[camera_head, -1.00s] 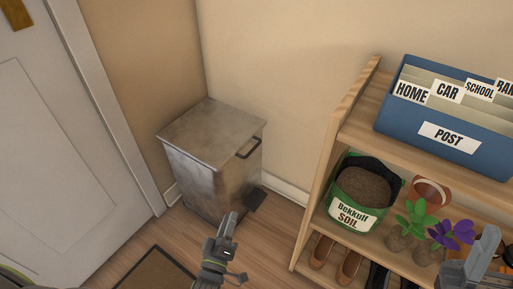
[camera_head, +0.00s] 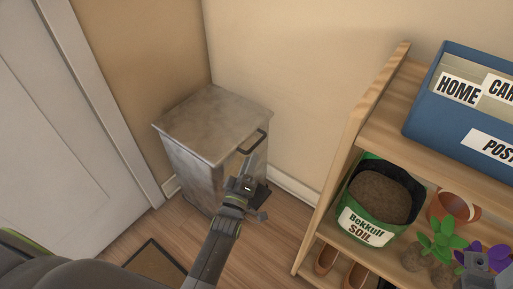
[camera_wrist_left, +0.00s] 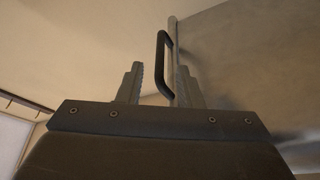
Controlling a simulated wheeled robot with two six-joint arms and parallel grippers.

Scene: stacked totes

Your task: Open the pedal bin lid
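The metal pedal bin (camera_head: 190,175) stands in the corner with its flat lid (camera_head: 214,124) down. A dark handle (camera_head: 252,142) sticks out from the lid's front edge. That gripper is in front of the bin, just below the handle. In the left wrist view its two fingers (camera_wrist_left: 156,85) are apart, with the handle (camera_wrist_left: 163,62) beyond and between their tips; I cannot tell whether they touch.
A wooden shelf (camera_head: 365,105) stands right of the bin, with a blue post box (camera_head: 430,115), a soil bag (camera_head: 365,225), plants and shoes. A white door (camera_head: 50,120) is at left. A dark mat (camera_head: 155,265) lies on the floor.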

